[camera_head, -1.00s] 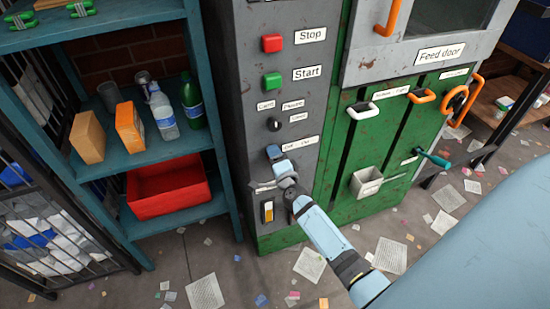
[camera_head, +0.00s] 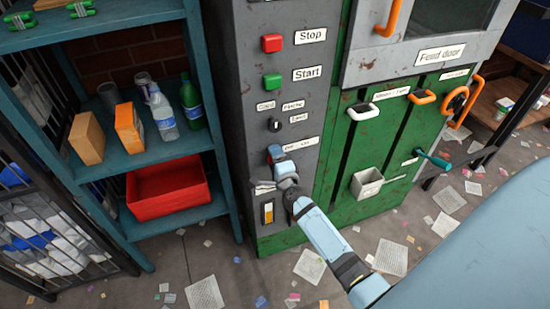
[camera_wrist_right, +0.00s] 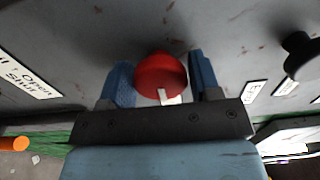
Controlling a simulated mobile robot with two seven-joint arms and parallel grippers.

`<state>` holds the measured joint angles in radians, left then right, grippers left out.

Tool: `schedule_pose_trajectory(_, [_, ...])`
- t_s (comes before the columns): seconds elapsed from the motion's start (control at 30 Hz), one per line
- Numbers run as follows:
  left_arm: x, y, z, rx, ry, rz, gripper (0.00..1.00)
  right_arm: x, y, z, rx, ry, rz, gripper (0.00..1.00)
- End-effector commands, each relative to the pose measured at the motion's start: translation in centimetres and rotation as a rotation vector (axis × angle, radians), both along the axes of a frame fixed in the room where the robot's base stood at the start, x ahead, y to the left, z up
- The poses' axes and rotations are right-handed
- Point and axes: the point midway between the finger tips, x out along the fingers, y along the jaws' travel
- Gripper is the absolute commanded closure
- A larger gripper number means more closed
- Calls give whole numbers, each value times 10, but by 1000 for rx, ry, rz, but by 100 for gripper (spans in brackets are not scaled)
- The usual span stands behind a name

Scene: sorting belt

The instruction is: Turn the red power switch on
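The red power switch (camera_wrist_right: 160,76) is a round red knob with a white mark on the grey panel, seen in the right wrist view. My right gripper (camera_wrist_right: 164,82) has its two blue fingers on either side of the knob. A narrow gap shows at the right finger; whether the left finger touches cannot be told. In the head view my right gripper (camera_head: 275,154) is at the panel below the Off/On label (camera_head: 300,144) and hides most of the switch. My left gripper is not in view.
Above on the grey panel are a red Stop button (camera_head: 272,43), a green Start button (camera_head: 272,80) and a black selector knob (camera_head: 274,125). Green slots with handles lie right. A teal shelf (camera_head: 150,158) with bottles, boxes and a red bin (camera_head: 170,205) stands left.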

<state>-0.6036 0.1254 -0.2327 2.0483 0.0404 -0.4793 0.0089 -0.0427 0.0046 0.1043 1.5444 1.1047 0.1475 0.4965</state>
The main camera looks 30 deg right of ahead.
Motion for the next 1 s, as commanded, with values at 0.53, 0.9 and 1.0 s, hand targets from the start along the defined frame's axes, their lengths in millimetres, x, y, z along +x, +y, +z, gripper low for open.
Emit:
schedule_pose_trajectory(0.53, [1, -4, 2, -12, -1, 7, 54, -19, 5, -1, -1, 2, 0, 24])
schedule_pose_trajectory(0.9, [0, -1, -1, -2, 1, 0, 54, -99, 24, -1, 0, 3, 1, 24])
schedule_pose_trajectory(1.0, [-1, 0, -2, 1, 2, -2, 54, -115, 27, -1, -2, 1, -1, 24])
